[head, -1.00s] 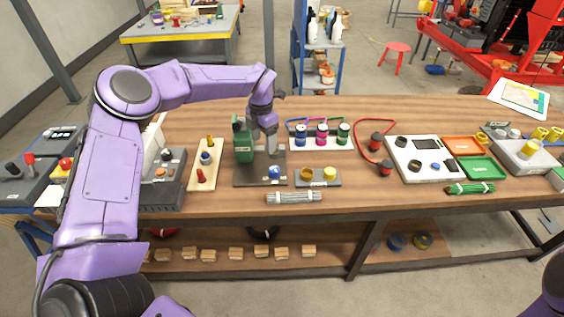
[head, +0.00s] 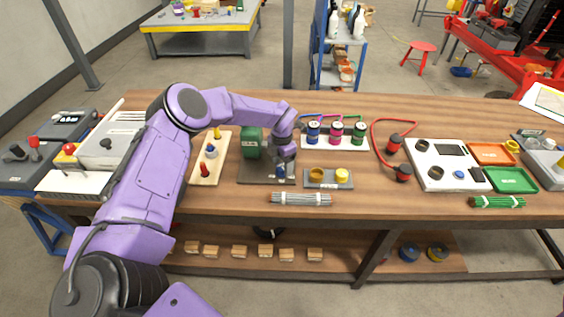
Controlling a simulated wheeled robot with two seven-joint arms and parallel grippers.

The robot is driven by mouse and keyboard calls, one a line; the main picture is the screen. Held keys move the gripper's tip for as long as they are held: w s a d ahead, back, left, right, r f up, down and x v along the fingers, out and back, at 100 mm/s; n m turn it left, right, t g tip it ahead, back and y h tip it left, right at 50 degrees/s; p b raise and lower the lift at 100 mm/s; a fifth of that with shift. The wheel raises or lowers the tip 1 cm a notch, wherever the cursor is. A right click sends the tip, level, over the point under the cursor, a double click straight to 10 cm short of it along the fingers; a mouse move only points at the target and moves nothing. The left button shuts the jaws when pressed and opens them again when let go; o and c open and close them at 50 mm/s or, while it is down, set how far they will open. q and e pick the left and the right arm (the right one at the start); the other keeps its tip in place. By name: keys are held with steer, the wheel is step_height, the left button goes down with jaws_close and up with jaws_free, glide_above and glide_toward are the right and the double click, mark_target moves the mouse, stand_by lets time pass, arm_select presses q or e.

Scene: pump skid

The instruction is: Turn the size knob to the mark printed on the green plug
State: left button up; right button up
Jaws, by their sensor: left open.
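The green plug (head: 359,133) stands at the right end of a row with a blue and a pink plug on a white plate, with coloured cables behind. Any mark on it is too small to read. My right gripper is out of view.
A small plate with brass and yellow rings (head: 342,176) lies just right of the gripper. A grey rod bundle (head: 300,199) lies in front. A white panel (head: 430,181) and green tray (head: 511,180) stand right. A board with coloured handles (head: 211,165) stands left.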

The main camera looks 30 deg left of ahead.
arm_select(q)
steer(key=shift+w+f, duration=0.1)
steer(key=shift+f, duration=0.4)
steer(key=c, duration=1.1)
steer(key=shift+o, duration=0.2)
steer(key=shift+f+n+b, duration=0.15)
steer(key=shift+n+b, duration=0.55)
steer(key=shift+b, duration=0.35)
steer(key=shift+n+b, duration=0.6)
steer(key=shift+b, duration=0.2)
steer(key=shift+n+b, duration=1.5)
steer(key=shift+n, duration=0.2)
steer(key=shift+r, duration=0.2)
steer(key=o, duration=1.1)
steer(key=shift+c, duration=0.2)
